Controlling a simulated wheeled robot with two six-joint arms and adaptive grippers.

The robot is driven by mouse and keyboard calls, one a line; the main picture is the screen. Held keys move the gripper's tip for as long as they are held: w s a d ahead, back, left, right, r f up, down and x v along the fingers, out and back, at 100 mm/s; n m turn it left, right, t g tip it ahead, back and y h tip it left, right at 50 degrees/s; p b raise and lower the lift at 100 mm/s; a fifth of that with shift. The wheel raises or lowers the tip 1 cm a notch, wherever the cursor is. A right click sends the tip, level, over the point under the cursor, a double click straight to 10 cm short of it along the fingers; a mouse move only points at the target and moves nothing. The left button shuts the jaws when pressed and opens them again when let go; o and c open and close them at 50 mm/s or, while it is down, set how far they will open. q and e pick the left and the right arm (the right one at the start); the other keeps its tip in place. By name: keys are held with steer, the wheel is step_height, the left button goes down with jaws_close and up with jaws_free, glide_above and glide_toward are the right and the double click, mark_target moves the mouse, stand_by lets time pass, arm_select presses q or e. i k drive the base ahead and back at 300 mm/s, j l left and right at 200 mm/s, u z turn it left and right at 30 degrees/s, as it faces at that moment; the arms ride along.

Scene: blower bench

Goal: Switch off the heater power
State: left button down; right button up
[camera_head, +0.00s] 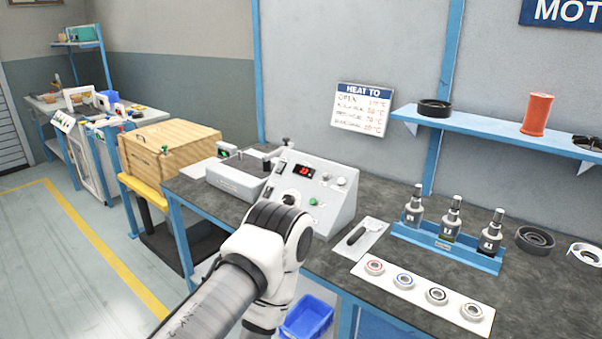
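The heater's sloped grey control box (338,207) stands on the dark bench. Its red digital display (304,171) is lit. A green button (313,201) and a pale round knob (341,181) sit on its panel. Dark switch-like parts (280,167) are at the panel's left edge, too small to read as on or off. A grey metal unit with an open top (237,181) adjoins it on the left. One of my arms rises from the bottom and hides the lower left of the box. Neither gripper shows.
A black-handled tool lies on a white plate (357,240). A wooden box (170,148) stands left of the bench. A blue bin (306,317) is below.

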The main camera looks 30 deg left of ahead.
mark_target(269, 189)
steer(key=i+j, duration=0.2)
steer(key=j, duration=0.15)
steer(key=i+j, duration=0.2)
steer(key=j, duration=0.2)
steer(key=i+j+z, duration=0.1)
steer(key=j, duration=0.25)
steer(key=i+j, duration=0.25)
steer(key=j+z, duration=0.05)
steer(key=j, duration=0.05)
